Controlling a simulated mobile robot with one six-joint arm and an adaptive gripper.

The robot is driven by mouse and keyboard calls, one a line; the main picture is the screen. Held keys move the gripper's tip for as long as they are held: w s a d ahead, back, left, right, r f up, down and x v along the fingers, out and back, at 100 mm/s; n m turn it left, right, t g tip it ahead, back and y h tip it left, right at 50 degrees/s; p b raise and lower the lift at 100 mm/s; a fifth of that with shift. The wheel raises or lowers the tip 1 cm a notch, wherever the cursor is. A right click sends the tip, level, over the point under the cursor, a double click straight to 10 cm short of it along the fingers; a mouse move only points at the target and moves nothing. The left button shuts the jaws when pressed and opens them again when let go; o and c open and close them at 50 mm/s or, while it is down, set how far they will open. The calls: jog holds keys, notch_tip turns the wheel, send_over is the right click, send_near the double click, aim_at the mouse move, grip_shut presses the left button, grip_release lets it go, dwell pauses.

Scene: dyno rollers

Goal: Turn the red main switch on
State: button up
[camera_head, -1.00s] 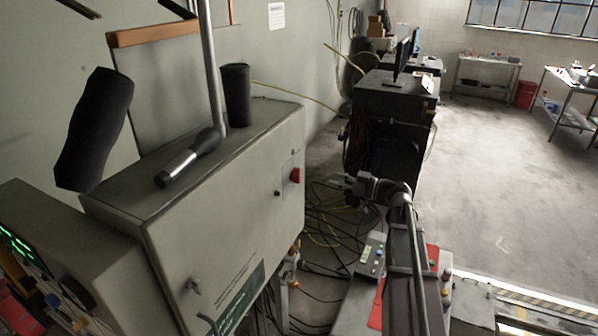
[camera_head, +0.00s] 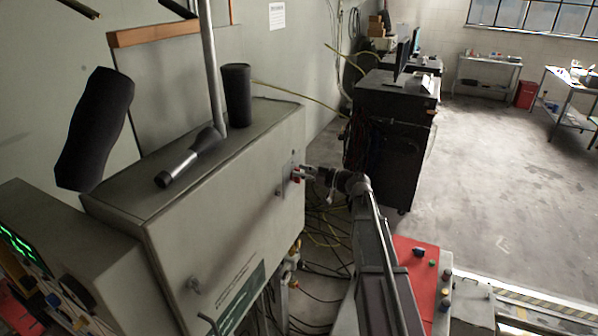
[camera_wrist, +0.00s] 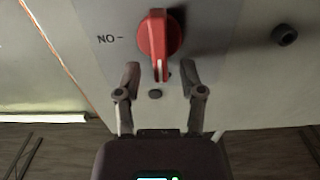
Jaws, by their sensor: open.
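The red main switch (camera_wrist: 158,36) is a rotary knob on a light plate on the cabinet front. In the wrist view its grip points down, with a white mark at its tip, and a label reading "NO" with a dash is at its left. The switch also shows small in the head view (camera_head: 296,174). My gripper (camera_wrist: 160,76) is open, its two fingers on either side of the knob's lower end. Whether the fingers touch the knob cannot be told. In the head view my gripper (camera_head: 305,174) is right at the switch.
The grey cabinet (camera_head: 220,215) carries the switch. A dark round knob (camera_wrist: 285,34) sits right of the switch in the wrist view. A flashlight-like object (camera_head: 180,167) and a dark cylinder (camera_head: 237,95) are on the cabinet top. Cables (camera_head: 325,235) lie on the floor beside it.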

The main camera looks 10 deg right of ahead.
jog(key=shift+w+a, duration=0.2)
jog(key=shift+a, duration=0.05)
grip_shut()
